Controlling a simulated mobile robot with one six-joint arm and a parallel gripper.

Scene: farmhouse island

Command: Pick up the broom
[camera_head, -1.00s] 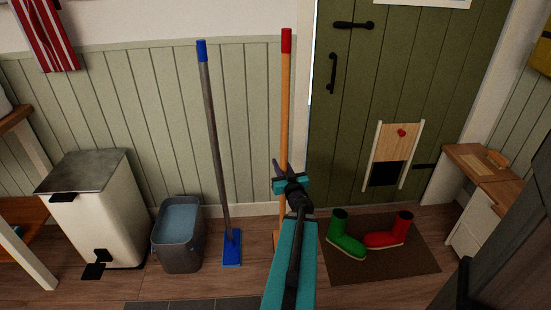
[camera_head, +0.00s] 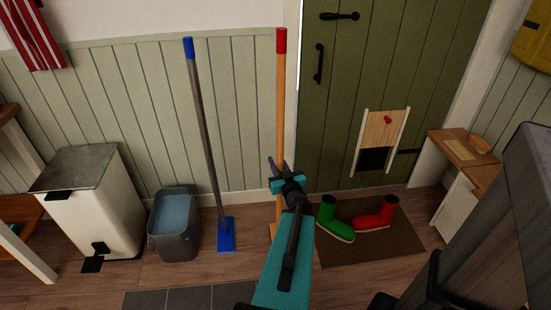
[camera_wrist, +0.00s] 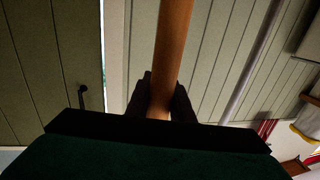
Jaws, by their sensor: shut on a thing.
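The broom (camera_head: 281,105) is upright, with a wooden handle and a red top end, beside the green door. Its lower end is mostly hidden behind my arm. My gripper (camera_head: 279,168) is at the handle's lower half. In the wrist view the wooden handle (camera_wrist: 172,50) runs down between the two dark fingers of my gripper (camera_wrist: 160,100), which are shut on it. A second pole, the mop with a grey handle and blue ends (camera_head: 205,130), stands to the left, apart from my gripper.
A grey bucket (camera_head: 173,243) and a white pedal bin (camera_head: 95,215) stand at the left. Green and red boots (camera_head: 336,222) are on a brown mat (camera_head: 375,252) at the right. A small wooden-topped cabinet (camera_head: 455,150) stands further right.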

